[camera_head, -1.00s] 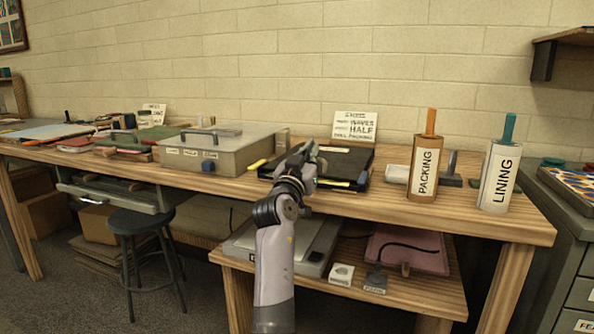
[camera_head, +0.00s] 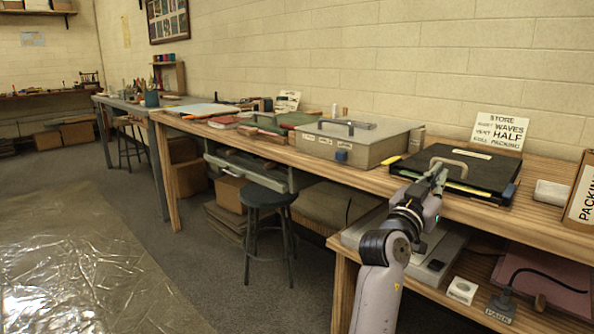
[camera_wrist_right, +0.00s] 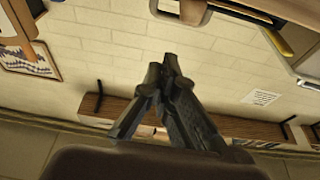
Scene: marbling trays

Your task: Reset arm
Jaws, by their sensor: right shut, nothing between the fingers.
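My right gripper (camera_head: 436,176) is raised in front of the wooden workbench, at the near edge by the black flat case. In the right wrist view its dark fingers (camera_wrist_right: 164,68) meet at the tips, shut and empty. The wall and a shelf show behind them, tilted in that view. My left gripper is in neither view.
The workbench (camera_head: 546,212) holds a black case (camera_head: 475,171), a grey metal box (camera_head: 362,140) and a sign (camera_head: 499,131). A PACKING container (camera_head: 582,192) stands at the right edge. A stool (camera_head: 266,197) stands below. The floor at left has a shiny sheet (camera_head: 85,265).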

